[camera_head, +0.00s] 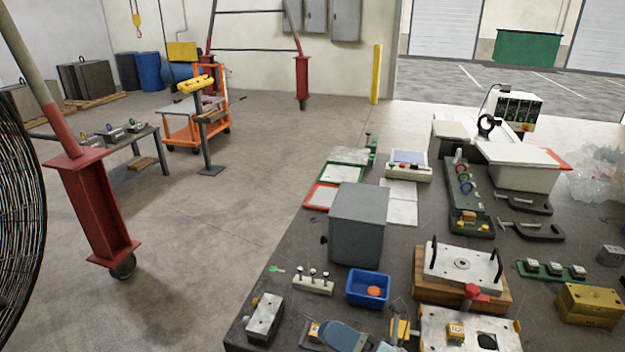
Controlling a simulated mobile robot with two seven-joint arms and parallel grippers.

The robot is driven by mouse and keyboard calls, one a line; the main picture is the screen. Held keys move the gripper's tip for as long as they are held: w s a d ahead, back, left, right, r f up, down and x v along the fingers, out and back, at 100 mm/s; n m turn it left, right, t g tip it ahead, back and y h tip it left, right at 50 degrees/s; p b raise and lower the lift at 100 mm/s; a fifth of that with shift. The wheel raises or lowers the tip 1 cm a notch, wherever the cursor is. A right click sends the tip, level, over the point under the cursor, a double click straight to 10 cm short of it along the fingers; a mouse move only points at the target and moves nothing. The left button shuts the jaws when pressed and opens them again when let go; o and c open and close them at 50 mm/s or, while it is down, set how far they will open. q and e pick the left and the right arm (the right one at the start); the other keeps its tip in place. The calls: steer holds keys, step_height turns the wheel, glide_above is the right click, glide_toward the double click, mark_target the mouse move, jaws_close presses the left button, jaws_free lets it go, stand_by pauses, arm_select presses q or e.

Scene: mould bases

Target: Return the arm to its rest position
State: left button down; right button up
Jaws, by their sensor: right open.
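A mould base with a pale metal top plate and two black handles (462,266) sits on a wooden block on the dark workbench (290,252). A second metal plate (432,323) with a dark opening and a yellow-tagged block lies in front of it. What looks like part of my right gripper (345,336), a blue-grey rounded shape, shows at the bottom edge, cut off by the frame. It is open; its fingertips are hard to make out. Nothing is seen held in it. My left gripper is not in view.
A grey box (358,222), a blue bin (368,287) with an orange item, and a small metal block (265,317) stand near the bench's left side. Clamps (530,231) and a yellow block (590,304) lie at right. Open floor (215,260) lies left of the bench.

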steer(key=d+f+m+t+h, duration=0.65)
steer(key=m+t+h, duration=0.25)
steer(key=m, duration=0.7)
steer(key=s+d+f+m+g+h, duration=0.3)
steer(key=s+d+f+m+h, duration=0.1)
steer(key=s+f+m, duration=0.3)
steer(key=s+d+f+m+g+h+p, duration=0.1)
steer(key=s+d+f+m+g+h, duration=0.2)
steer(key=f+m, duration=0.8)
steer(key=s+d+h, duration=0.2)
steer(key=s, duration=0.2)
steer(key=shift+d+f+m+g, duration=0.15)
steer(key=shift+d+m+g, duration=0.15)
